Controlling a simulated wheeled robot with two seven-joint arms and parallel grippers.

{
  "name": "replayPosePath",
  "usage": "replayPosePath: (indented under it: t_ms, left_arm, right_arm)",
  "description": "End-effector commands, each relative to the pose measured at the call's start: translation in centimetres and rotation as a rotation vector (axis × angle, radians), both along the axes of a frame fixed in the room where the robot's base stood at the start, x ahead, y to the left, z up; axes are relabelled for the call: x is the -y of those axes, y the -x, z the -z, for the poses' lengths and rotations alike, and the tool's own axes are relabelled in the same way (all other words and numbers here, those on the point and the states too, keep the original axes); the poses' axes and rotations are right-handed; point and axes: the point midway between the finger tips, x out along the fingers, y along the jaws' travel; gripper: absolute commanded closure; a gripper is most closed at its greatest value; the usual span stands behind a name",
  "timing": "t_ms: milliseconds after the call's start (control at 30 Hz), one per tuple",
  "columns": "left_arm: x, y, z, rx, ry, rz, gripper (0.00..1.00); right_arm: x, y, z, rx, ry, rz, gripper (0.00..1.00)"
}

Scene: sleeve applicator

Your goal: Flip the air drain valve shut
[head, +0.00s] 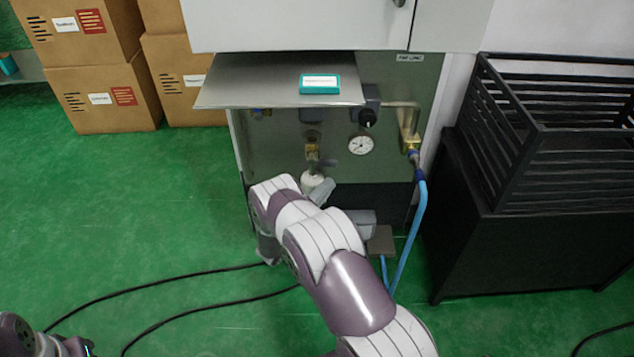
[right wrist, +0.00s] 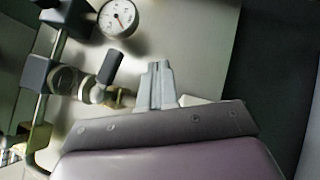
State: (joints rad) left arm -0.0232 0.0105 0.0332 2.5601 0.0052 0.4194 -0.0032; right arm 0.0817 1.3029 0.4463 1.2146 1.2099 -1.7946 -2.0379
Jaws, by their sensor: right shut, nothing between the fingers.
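The air drain valve is most likely the brass valve (head: 312,152) on the steel panel, left of the gauge. Its small grey lever (head: 328,162) sticks out sideways to the right. In the right wrist view the lever (right wrist: 112,68) stands out at an angle from the round fitting. My right gripper (right wrist: 157,85) is shut and empty, its fingertips beside the lever and apart from it in that picture. In the head view my right arm mostly hides the gripper, which is below the valve. My left gripper (head: 68,346) is only partly in view at the bottom left.
A steel shelf (head: 240,88) with a teal box (head: 320,84) juts out above. A blue hose (head: 417,205) hangs at the right. A black crate (head: 560,130) stands beyond it.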

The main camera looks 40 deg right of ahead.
Motion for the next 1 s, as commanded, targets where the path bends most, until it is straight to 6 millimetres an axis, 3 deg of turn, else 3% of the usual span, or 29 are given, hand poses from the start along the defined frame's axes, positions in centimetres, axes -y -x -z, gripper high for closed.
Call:
replayPosePath:
  t_ms: [200,433,1000]
  left_arm:
    - [0.0,0.0,-1.0,0.0,0.0,0.0,0.57]
    - [0.0,0.0,-1.2,0.0,0.0,0.0,0.57]
    - [0.0,0.0,-1.2,0.0,0.0,0.0,0.57]
  right_arm:
    - [-2.6,2.9,3.7,-0.004,0.001,-0.003,1.0]
    - [-4.4,4.8,6.5,-0.002,-0.001,-0.002,1.0]
    - [-4.8,5.3,7.1,0.0,-0.001,0.0,1.0]
